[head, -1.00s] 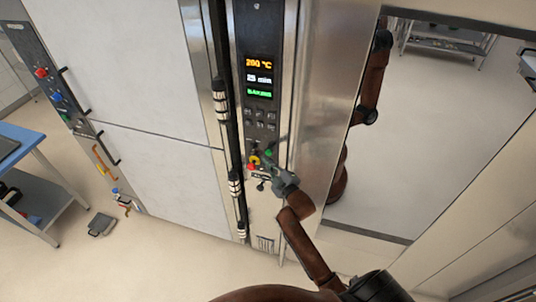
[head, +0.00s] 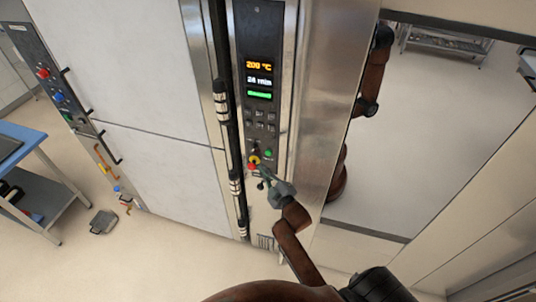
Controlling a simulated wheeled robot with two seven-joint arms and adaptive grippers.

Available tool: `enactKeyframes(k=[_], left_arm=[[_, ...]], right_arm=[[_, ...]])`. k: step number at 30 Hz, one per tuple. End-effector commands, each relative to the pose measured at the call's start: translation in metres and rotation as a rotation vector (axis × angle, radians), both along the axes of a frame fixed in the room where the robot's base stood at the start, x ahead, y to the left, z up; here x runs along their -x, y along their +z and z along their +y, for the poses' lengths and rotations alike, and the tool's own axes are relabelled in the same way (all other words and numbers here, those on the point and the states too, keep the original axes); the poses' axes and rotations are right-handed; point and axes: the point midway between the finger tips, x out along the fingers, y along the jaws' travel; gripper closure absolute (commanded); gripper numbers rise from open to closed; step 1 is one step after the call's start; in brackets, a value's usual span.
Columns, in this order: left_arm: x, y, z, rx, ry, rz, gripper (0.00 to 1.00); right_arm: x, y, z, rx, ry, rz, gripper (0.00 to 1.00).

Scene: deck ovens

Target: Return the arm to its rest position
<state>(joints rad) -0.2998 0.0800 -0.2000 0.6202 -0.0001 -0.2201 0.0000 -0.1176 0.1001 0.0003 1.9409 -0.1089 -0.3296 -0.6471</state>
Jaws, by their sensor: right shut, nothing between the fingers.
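My right gripper (head: 266,175) is shut and empty. It is in front of the lower part of the oven's control panel (head: 259,135), just below a green button (head: 268,153) and a red and yellow knob (head: 253,161). I cannot tell whether its tip touches the panel. The display (head: 259,78) shows 200 °C in orange, a minutes reading in white and a green bar. My right arm reaches up from the bottom of the view. My left gripper is not in view.
Vertical door handles (head: 235,182) stick out left of the panel. A shiny steel side (head: 325,110) reflects at the right. A blue-topped table (head: 22,135) stands at the far left. The pale floor (head: 170,250) in front is mostly clear.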

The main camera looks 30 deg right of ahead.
Motion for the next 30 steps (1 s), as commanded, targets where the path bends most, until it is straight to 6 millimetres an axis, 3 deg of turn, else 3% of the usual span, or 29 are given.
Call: enactKeyframes(k=[17, 20, 23, 26, 30], left_arm=[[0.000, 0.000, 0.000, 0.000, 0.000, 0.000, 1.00], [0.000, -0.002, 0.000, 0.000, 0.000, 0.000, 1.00], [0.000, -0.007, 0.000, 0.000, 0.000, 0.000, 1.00], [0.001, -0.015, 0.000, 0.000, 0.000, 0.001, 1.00], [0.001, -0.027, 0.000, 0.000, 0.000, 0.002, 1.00]], right_arm=[[0.000, 0.000, 0.000, 0.000, 0.000, 0.001, 1.00], [0.000, -0.013, 0.000, -0.008, 0.000, 0.018, 1.00], [0.001, -0.052, 0.001, -0.038, -0.001, 0.071, 1.00], [0.008, -0.116, 0.003, -0.085, -0.005, 0.158, 1.00], [0.029, -0.218, 0.007, -0.166, -0.022, 0.297, 1.00]])
